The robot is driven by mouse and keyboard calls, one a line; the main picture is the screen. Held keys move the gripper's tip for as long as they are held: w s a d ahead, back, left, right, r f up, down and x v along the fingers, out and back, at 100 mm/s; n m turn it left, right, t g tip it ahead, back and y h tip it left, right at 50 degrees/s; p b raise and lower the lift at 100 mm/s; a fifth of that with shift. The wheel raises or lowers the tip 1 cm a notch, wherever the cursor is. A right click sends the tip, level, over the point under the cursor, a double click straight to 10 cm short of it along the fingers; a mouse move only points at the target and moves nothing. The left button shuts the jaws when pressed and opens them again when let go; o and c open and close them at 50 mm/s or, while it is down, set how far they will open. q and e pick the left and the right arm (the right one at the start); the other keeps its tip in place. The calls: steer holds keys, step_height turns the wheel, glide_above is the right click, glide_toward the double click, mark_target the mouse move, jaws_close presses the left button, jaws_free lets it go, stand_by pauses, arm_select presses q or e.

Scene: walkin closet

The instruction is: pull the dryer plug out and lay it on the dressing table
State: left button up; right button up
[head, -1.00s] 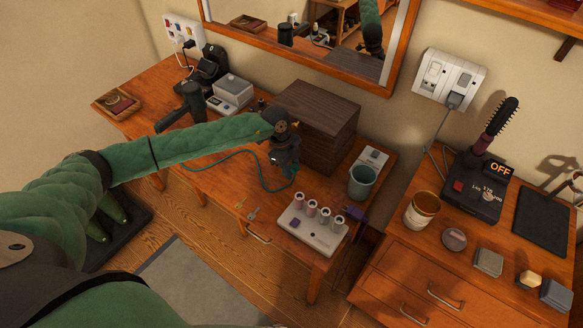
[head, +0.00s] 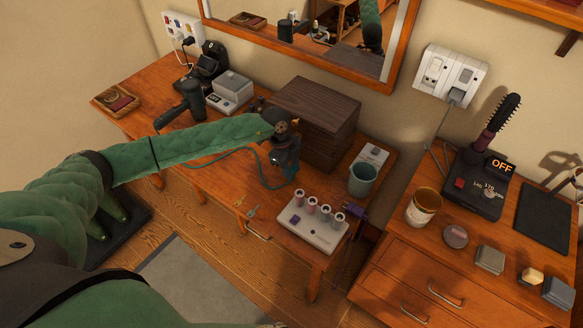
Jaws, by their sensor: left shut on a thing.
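My left gripper (head: 289,172) is shut in front of the dark wooden box, above the dressing table (head: 215,172). A small blue-teal piece (head: 291,176) shows at its fingertips, where a teal cord (head: 263,178) loops up to it. It looks like the dryer plug, mostly hidden by the fingers. It appears clear of any socket. The cord runs left and passes behind my arm. A dark hair dryer (head: 190,97) lies at the left of the table, partly behind my forearm. My right gripper is not in view.
The dark box (head: 318,115) stands right behind the gripper. A roller set (head: 312,232), a teal cup (head: 362,180) and small keys (head: 253,211) are nearby. A left wall socket (head: 184,28) and right wall socket (head: 450,77) hold other plugs. The table's front strip left of the keys is bare.

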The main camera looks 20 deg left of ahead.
arm_select(q)
steer(key=shift+f, duration=0.4)
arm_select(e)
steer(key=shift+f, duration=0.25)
arm_select(q)
steer(key=o, duration=1.2)
steer(key=shift+c, duration=0.2)
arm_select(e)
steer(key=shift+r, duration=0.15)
arm_select(q)
steer(key=b+v, duration=0.3)
steer(key=v, duration=0.2)
steer(key=shift+w+a+r, duration=0.1)
steer(key=shift+a+r, duration=0.1)
steer(key=shift+r, duration=0.15)
steer(key=shift+v, duration=1)
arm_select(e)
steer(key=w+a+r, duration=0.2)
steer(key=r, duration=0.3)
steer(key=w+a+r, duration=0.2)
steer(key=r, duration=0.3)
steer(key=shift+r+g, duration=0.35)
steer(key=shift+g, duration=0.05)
